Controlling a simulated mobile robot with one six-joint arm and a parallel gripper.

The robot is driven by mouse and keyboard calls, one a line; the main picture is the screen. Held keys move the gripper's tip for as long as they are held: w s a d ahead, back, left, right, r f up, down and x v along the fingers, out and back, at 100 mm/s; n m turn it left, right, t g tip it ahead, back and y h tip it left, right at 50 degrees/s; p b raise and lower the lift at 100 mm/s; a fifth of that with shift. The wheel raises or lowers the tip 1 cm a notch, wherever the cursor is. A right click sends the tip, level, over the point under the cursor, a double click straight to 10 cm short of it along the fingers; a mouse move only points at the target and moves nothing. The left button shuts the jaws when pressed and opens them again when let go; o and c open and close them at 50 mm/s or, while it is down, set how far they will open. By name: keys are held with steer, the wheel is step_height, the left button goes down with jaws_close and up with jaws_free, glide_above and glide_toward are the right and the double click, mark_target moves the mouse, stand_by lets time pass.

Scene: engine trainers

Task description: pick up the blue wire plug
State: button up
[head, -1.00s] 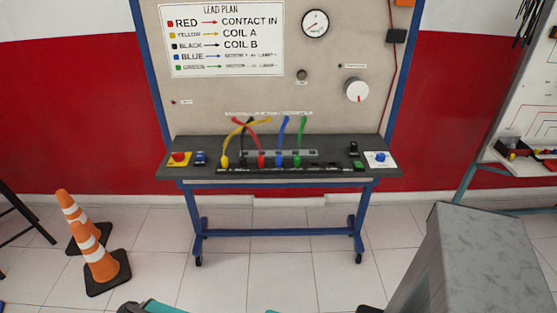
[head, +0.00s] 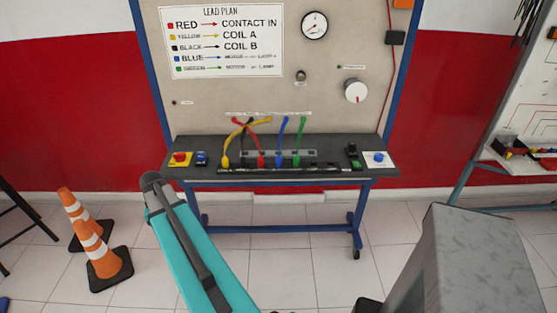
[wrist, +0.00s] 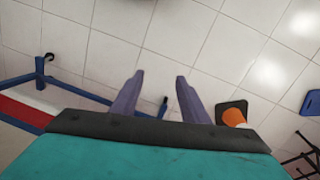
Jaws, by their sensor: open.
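The blue wire plug (head: 278,160) stands upright on the dark bench shelf (head: 215,172) in the head view, between the red plug (head: 261,161) and the green plug (head: 297,160). A blue wire rises from it toward the panel. In the head view my teal arm reaches up in front of the bench's left part, and the fingers cannot be made out there. The blue plug is not in the wrist view.
A yellow plug (head: 225,162) and a black one stand left of the red plug. A red button (head: 180,157) is at the shelf's left end, a blue knob (head: 379,157) at its right. Traffic cones (head: 100,250) stand at left. A grey block (head: 485,265) fills the lower right.

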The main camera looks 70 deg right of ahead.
steer(key=s+d+r+m+p, duration=0.1)
steer(key=s+d+r+m, duration=0.2)
steer(key=d+r, duration=0.9)
steer(key=s+d+r+m+h, duration=0.1)
steer(key=s+d+r+m, duration=0.7)
steer(key=s+d+r, duration=1)
steer(key=s+r, duration=0.3)
steer(key=s, duration=0.1)
steer(key=shift+d+r+h+p, duration=0.15)
steer(key=shift+d+h+p, duration=0.1)
steer(key=shift+h+p, duration=0.15)
steer(key=p, duration=0.2)
glide_above(279, 163)
steer(key=w, duration=0.1)
steer(key=shift+w+d+f, duration=0.1)
steer(key=shift+f, duration=2.05)
steer(key=shift+w+d+f, duration=0.1)
steer(key=shift+f, duration=2.05)
